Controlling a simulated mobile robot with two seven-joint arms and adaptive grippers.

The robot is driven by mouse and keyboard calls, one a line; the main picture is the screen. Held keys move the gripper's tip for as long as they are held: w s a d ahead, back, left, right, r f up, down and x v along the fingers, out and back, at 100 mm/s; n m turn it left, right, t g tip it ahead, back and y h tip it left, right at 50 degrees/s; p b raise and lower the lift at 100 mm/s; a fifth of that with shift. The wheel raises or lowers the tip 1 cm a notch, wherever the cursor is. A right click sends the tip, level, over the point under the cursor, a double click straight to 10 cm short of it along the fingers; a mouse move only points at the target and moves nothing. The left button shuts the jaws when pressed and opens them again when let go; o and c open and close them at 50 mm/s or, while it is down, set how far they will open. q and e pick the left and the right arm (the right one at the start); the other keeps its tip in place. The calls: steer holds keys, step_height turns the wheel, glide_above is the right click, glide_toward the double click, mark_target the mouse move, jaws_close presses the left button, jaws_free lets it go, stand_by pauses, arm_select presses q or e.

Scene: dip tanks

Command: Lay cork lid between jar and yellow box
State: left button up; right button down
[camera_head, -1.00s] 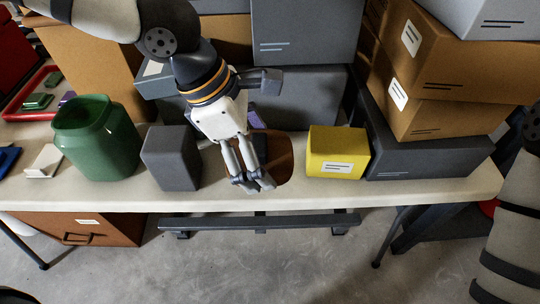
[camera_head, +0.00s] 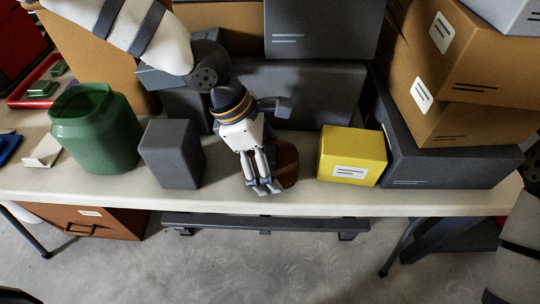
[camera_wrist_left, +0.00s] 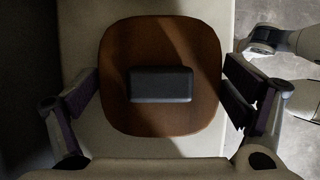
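The cork lid (camera_head: 286,163) is a brown rounded square, partly hidden behind my left gripper (camera_head: 262,188) in the head view. The left wrist view shows the lid (camera_wrist_left: 160,45) from above with a dark grey block-like handle (camera_wrist_left: 161,84) at its middle. The green jar (camera_head: 95,130) stands at the left on the table. The yellow box (camera_head: 352,155) stands to the right of the lid. My right gripper is out of view.
A dark grey box (camera_head: 171,154) stands between the jar and the lid. Grey and brown boxes (camera_head: 450,165) are stacked behind and right of the yellow box. A long grey box (camera_head: 320,95) lies behind the lid. The table's front edge (camera_head: 300,203) is close.

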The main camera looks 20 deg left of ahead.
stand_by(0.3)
arm_select(q)
steer(key=p+v, duration=0.1)
steer(key=v, duration=1.1)
steer(key=shift+r+p, duration=0.15)
steer(key=shift+p, duration=0.2)
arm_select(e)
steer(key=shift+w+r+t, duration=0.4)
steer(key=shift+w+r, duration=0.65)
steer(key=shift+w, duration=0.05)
